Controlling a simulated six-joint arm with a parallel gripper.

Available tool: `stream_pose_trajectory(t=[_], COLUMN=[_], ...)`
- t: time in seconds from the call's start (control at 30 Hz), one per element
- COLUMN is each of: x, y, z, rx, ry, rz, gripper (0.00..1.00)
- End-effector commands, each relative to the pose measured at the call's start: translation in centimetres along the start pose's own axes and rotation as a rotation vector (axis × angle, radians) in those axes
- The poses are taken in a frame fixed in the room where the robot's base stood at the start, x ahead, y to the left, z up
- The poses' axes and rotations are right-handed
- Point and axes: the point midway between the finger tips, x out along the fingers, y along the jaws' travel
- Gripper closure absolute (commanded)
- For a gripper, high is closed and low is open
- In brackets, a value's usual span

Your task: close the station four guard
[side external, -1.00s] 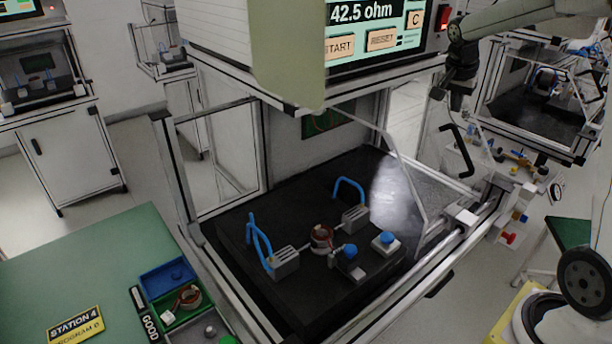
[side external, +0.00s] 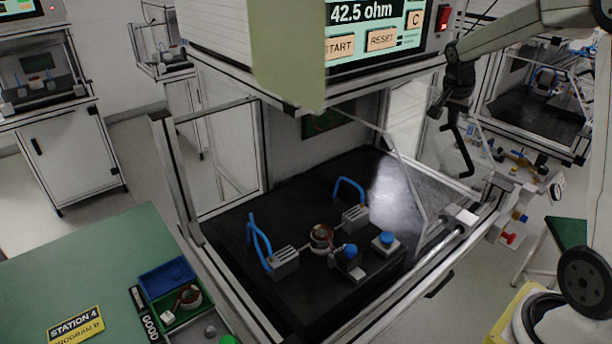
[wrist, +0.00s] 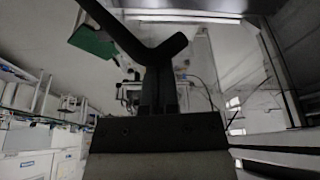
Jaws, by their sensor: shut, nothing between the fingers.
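The station four guard (side external: 408,185) is a clear panel with a thin pale frame on the right side of the test station. It stands at a slant, and its exact angle is hard to tell. Its black bent handle (side external: 466,160) sticks out at the right. My gripper (side external: 455,116) is shut and empty, pointing down at the upper end of the handle. In the wrist view my shut fingers (wrist: 160,88) reach up to a dark bent bar (wrist: 120,32), which looks like the handle. Whether they touch it is unclear.
A copper-wound stator (side external: 321,237) sits on the black fixture block (side external: 300,285) inside the station, beside blue-capped buttons (side external: 387,239) and blue looped levers (side external: 349,186). The tester screen (side external: 372,30) is above. Parts bins (side external: 167,278) lie on the green table (side external: 80,250).

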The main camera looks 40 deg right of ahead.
Motion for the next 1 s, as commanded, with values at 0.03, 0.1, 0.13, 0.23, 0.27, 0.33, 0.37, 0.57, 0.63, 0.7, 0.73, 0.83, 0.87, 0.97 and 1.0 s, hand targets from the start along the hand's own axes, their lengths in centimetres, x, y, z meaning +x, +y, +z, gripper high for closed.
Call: stream_pose_trajectory(t=[0.03,0.1,0.13,0.23,0.27,0.33,0.37,0.57,0.63,0.7,0.73,0.83,0.87,0.97,1.0], x=[-0.1,-0.3,-0.4,-0.8,-1.0,-1.3,-1.5,-3.0,-3.5,-4.0,-4.3,-5.1,-5.3,-6.0,-6.3], y=[-0.1,-0.2,-0.3,-0.5,-0.6,-0.8,-1.0,-1.8,-2.2,-2.5,-2.6,-3.1,-3.2,-3.7,-3.9], z=[0.3,0.8,1.1,2.4,2.8,4.1,4.7,9.2,10.9,12.6,13.4,15.8,16.5,18.9,19.8], rx=[-0.002,-0.003,-0.004,-0.005,-0.005,-0.006,-0.007,-0.008,-0.009,-0.008,-0.009,-0.008,-0.009,-0.009,-0.01], ry=[0.0,0.0,0.001,0.0,0.0,-0.001,-0.001,0.0,0.0,-0.001,-0.001,-0.001,-0.001,0.0,0.0], rz=[0.0,-0.001,-0.001,-0.001,-0.001,-0.001,-0.001,-0.001,-0.002,-0.002,-0.001,-0.002,-0.002,-0.001,-0.001], gripper=[1.0,1.0,1.0,1.0,1.0,1.0,1.0,1.0,1.0,1.0,1.0,1.0,1.0,1.0,1.0])
